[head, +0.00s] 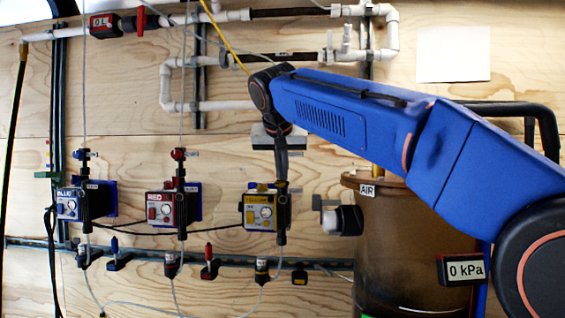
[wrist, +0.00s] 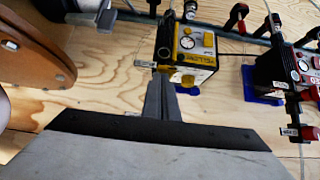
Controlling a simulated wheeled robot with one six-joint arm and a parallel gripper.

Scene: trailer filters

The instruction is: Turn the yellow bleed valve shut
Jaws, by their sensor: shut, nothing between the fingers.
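The yellow unit (head: 262,211), a yellow box with a round gauge, hangs on the plywood wall; it also shows in the wrist view (wrist: 187,45). My gripper (head: 282,176) points down just above that unit, its fingers together and empty. In the wrist view my gripper (wrist: 162,76) ends at the unit's near edge, beside a small yellow part (wrist: 188,80). I cannot tell whether they touch. Below the unit, on the rail, sits a small dark valve with yellow on it (head: 299,278); its handle position is unclear. My fingers hide the area directly above the unit.
The red unit (head: 166,208) and blue unit (head: 75,204) hang to the left, with red (head: 209,262) and blue (head: 117,256) valves below. A brown tank (head: 400,250) marked AIR stands at right. A gauge (head: 464,269) reads 0 kPa. Thin hoses cross the wall.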

